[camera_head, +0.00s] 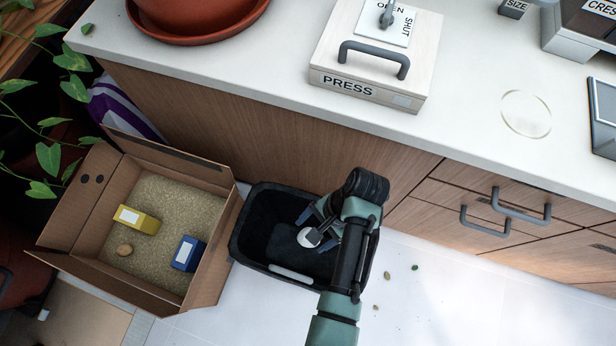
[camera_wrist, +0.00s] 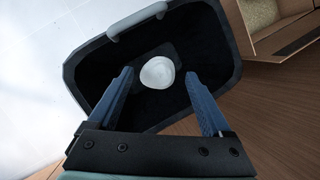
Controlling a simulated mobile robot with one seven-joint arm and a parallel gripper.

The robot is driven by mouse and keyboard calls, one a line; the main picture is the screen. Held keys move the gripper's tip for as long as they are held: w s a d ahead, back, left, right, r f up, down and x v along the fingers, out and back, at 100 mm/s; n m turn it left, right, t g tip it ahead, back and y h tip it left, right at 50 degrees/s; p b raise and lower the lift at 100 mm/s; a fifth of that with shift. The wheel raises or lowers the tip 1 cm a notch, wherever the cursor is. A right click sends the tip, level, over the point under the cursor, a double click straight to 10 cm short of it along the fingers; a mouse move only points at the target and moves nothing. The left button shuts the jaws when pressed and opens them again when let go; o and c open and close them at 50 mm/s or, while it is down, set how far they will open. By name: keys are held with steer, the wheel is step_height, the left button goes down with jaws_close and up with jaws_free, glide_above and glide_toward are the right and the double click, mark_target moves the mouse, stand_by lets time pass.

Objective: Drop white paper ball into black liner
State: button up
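The white paper ball (camera_head: 307,237) shows within the opening of the black liner (camera_head: 262,216), a dark bin standing on the floor. In the wrist view the ball (camera_wrist: 157,72) appears beyond my fingertips, with gaps on both sides, against the dark inside of the liner (camera_wrist: 98,72). I cannot tell whether it rests on the bottom or is in the air. My gripper (camera_head: 318,229) is over the liner, pointing down into it. Its two blue fingers are spread wide and empty in the wrist view (camera_wrist: 160,82).
The wooden cabinet (camera_head: 270,150) and drawers are close behind. White floor (camera_head: 450,290) at right is mostly clear.

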steer(key=shift+o, duration=0.9)
steer(key=shift+r, duration=0.1)
steer(key=p+v, duration=0.3)
steer(key=v, duration=0.9)
steer(key=shift+r+p, duration=0.3)
steer(key=shift+r, duration=0.1)
steer(key=shift+d, duration=0.1)
